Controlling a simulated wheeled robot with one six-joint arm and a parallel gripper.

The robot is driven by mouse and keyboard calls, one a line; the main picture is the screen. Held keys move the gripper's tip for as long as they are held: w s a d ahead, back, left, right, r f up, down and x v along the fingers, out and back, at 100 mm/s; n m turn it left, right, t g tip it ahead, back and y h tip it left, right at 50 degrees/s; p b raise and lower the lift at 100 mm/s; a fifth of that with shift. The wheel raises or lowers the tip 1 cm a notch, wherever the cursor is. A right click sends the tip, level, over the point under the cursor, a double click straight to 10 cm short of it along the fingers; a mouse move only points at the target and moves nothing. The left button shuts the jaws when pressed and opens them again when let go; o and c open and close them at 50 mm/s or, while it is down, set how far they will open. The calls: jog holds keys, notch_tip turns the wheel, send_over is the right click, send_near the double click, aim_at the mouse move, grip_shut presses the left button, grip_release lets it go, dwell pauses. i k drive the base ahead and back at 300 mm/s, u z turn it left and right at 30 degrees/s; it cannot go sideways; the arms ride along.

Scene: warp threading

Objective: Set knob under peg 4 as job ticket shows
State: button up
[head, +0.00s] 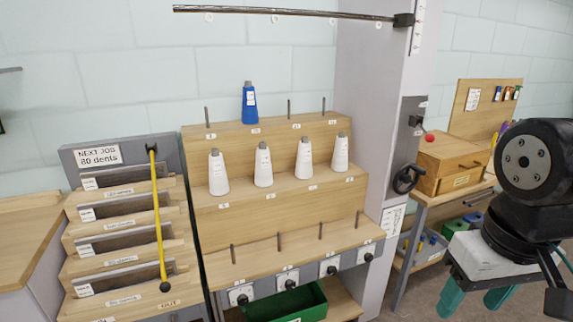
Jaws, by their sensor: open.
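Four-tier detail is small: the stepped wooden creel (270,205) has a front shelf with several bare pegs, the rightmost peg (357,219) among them. Black knobs on white plates line its front edge: the leftmost knob (242,298), then a second (290,283), a third (331,270) and the rightmost knob (368,257). Peg numbers and knob settings are too small to read. A sign (97,156) on the left rack reads "NEXT JOB 80 dents"; I cannot tell which paper is the job ticket. My gripper (471,310) is open at the lower right, well apart from the knobs.
White cones (263,166) stand on the middle step and a blue cone (249,104) on the top one. A green bin (288,303) sits below the knobs. A grey post (368,100) with a handwheel (406,179) rises right of the creel. A wooden workbench (440,190) stands behind my arm.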

aim_at(368, 257)
jog(key=z, duration=0.05)
jog(key=k, duration=0.5)
jog(key=z, duration=1.25)
jog(key=i, duration=0.85)
jog(key=u, duration=1.3)
